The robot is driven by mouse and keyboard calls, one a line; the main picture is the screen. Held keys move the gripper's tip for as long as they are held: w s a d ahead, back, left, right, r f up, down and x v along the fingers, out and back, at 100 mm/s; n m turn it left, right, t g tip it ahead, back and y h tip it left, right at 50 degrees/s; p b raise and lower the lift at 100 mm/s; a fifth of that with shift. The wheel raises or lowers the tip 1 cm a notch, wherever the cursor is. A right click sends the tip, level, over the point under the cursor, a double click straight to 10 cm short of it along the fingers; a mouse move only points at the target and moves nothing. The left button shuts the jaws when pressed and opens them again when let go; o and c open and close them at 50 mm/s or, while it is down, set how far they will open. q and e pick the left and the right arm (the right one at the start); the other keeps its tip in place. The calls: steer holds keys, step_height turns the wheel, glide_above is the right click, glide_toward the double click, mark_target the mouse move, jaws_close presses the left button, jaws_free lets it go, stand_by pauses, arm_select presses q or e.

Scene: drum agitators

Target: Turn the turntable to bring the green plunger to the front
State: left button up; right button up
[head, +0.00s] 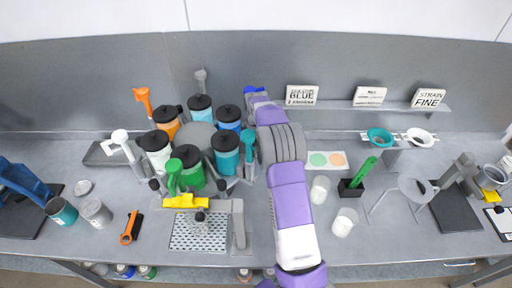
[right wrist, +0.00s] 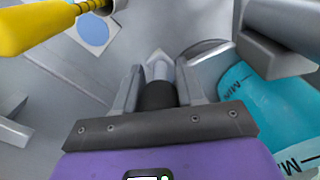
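The turntable (head: 200,135) is a round grey plate ringed by black-lidded drums. The green plunger (head: 174,170) stands at its front left, beside the green drum (head: 194,178) and behind a yellow-topped grey stand. Dark knobs (head: 222,185) stick out around the rim. My right arm reaches up along the turntable's right side in the head view, and its fingertips are hidden there. In the right wrist view, my right gripper (right wrist: 160,80) has its fingers on either side of a dark post (right wrist: 158,95) with a pale tip; contact is unclear.
A yellow-topped stand (head: 185,201) and perforated tray (head: 200,238) sit at the front. Orange (head: 143,97), white (head: 120,137) and teal (head: 248,138) plungers surround the turntable. A teal drum (right wrist: 252,95) and a yellow handle (right wrist: 35,27) are close to my right gripper.

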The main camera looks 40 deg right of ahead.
steer(key=shift+o, duration=1.4)
steer(key=shift+r, duration=0.1)
step_height(320, 180, up, 8)
steer(key=shift+f, duration=0.25)
